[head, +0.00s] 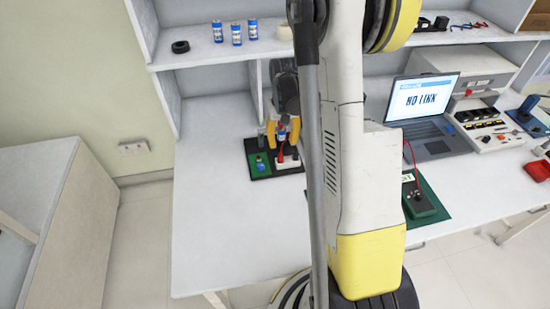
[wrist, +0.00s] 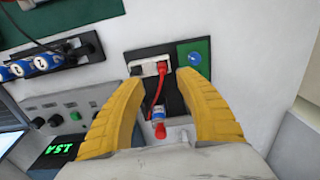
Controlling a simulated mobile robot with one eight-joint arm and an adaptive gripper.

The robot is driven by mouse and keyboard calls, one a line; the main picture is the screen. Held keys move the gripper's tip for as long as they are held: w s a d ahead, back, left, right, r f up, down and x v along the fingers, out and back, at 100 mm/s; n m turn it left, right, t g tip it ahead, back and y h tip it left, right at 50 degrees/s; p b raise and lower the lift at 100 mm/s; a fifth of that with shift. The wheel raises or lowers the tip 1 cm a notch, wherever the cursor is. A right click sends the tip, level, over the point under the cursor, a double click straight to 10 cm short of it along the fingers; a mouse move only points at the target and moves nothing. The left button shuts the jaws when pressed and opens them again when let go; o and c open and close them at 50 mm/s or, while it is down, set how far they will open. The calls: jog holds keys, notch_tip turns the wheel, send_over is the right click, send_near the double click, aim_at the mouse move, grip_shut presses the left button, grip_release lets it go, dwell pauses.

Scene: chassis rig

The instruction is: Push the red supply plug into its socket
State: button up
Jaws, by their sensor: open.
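The red supply plug (wrist: 166,71) shows between my fingertips in the wrist view, at the right end of a white socket block (wrist: 149,69). I cannot tell how deep it sits. A red cable (wrist: 156,94) runs from it toward a blue-and-white cylinder with a red end (wrist: 158,114), nearer the camera between the fingers. My gripper (wrist: 160,79) is open, its yellow fingers apart on either side of the plug area. In the head view my gripper (head: 282,133) is over the black board (head: 262,174), partly covering the plug and socket block.
A green panel with a blue button (wrist: 194,58) adjoins the socket block. Blue cylinders (head: 236,35) stand on the shelf above. A laptop reading "NO LINK" (head: 426,104) and a control box (head: 489,126) are to the right. The white table's left front (head: 225,240) is clear.

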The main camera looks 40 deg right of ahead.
aim_at(281, 155)
notch_tip(281, 155, down, 4)
jog(key=shift+w+r+b, duration=0.1)
jog(key=shift+b, duration=0.45)
jog(key=f+b, duration=0.1)
jog(key=f, duration=0.2)
jog(key=f+b, duration=0.1)
jog(key=f, duration=0.1)
jog(key=shift+w+b, duration=0.3)
jog(key=shift+w, duration=0.05)
jog(key=shift+r, duration=0.1)
grip_shut()
